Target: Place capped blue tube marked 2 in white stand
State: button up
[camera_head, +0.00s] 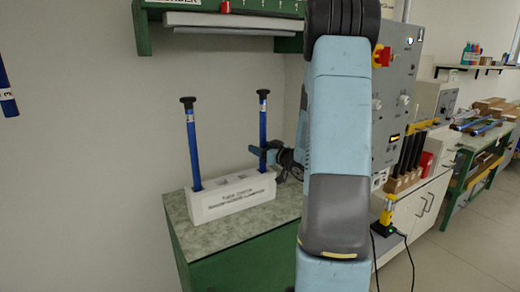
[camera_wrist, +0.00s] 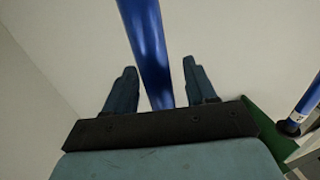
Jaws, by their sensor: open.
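The white stand (camera_head: 232,203) sits on a speckled green bench top, with printed lettering on its front. A blue tube with a black cap (camera_head: 263,122) stands upright at its right end; its small white label is too small to read. My gripper (camera_head: 257,155) is at this tube's lower part, above the stand. In the wrist view the blue tube (camera_wrist: 147,45) passes between the two spread fingers of my gripper (camera_wrist: 160,72), with gaps on both sides. Another black-capped blue tube (camera_head: 192,145) stands upright at the stand's left end, its label also unreadable.
A green shelf (camera_head: 142,28) hangs above the bench. A blue tube with a label (camera_head: 5,85) shows at the left edge. A grey control panel (camera_head: 398,90) and a rack of dark rods (camera_head: 408,160) stand right of my arm. The front bench top is clear.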

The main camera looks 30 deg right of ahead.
jog(key=v, duration=1.1)
jog(key=a+r+m+g+h, duration=0.2)
jog(key=a+r+g+h, duration=0.3)
jog(key=a+r+h, duration=0.3)
jog(key=s+a+r+g+y, duration=0.1)
jog(key=s+a+g, duration=0.2)
jog(key=s+a, duration=0.4)
jog(key=s+a+r+m+g+y, duration=0.1)
jog(key=s+a, duration=0.7)
jog(key=s, duration=0.9)
jog(key=g+y, duration=0.1)
jog(key=g, duration=0.1)
jog(key=shift+a+r+g, duration=0.2)
jog(key=shift+a+g, duration=0.05)
jog(key=shift+g, duration=0.15)
